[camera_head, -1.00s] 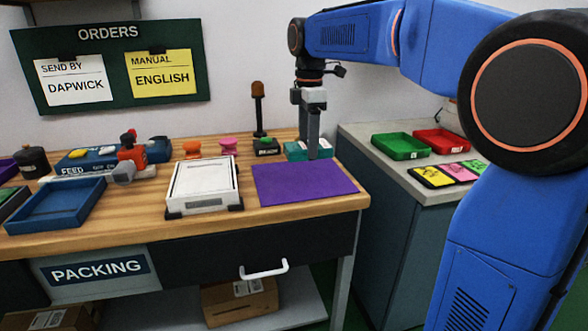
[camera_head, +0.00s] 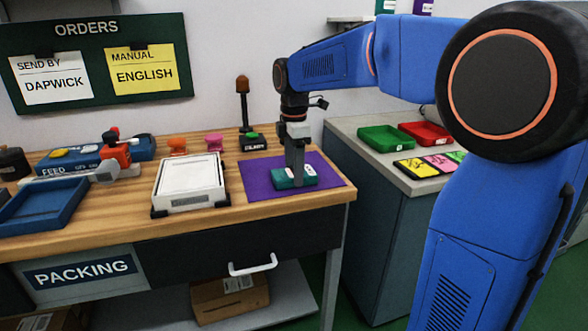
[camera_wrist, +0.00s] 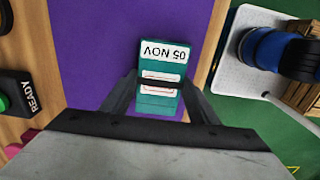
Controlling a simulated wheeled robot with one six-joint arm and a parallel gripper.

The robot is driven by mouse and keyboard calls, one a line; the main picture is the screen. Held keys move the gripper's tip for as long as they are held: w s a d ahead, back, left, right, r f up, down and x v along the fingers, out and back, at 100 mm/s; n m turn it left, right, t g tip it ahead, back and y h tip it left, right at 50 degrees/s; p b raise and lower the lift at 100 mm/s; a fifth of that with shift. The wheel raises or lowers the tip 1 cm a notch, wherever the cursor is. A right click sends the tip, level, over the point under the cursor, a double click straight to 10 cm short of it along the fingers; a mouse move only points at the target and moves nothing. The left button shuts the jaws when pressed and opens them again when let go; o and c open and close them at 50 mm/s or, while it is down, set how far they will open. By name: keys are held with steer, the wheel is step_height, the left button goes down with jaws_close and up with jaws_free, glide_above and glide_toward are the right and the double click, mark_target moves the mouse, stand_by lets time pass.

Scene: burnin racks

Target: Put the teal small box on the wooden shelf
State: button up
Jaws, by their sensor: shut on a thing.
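The teal small box (camera_head: 281,180) is at the purple mat on the packing table. My gripper (camera_head: 297,180) points down and is shut on it. In the wrist view the teal small box (camera_wrist: 148,108) lies between the fingers of my gripper (camera_wrist: 158,98), with a white label reading 05 NOV facing up. I cannot tell whether the box touches the mat or hangs just above it. No shelf that I can clearly tell to be wooden shows; a part of a pale ledge (camera_head: 347,19) is at the top right.
The purple mat (camera_head: 328,186) is otherwise bare. A white tray-like device (camera_head: 188,186) stands to its left, and a beacon (camera_head: 243,103) behind it. A grey side counter (camera_head: 348,130) holds a green tray (camera_head: 384,138) and a red tray (camera_head: 425,133).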

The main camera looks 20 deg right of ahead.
steer(key=o, duration=1.2)
steer(key=shift+f, duration=0.1)
step_height(320, 180, up, 12)
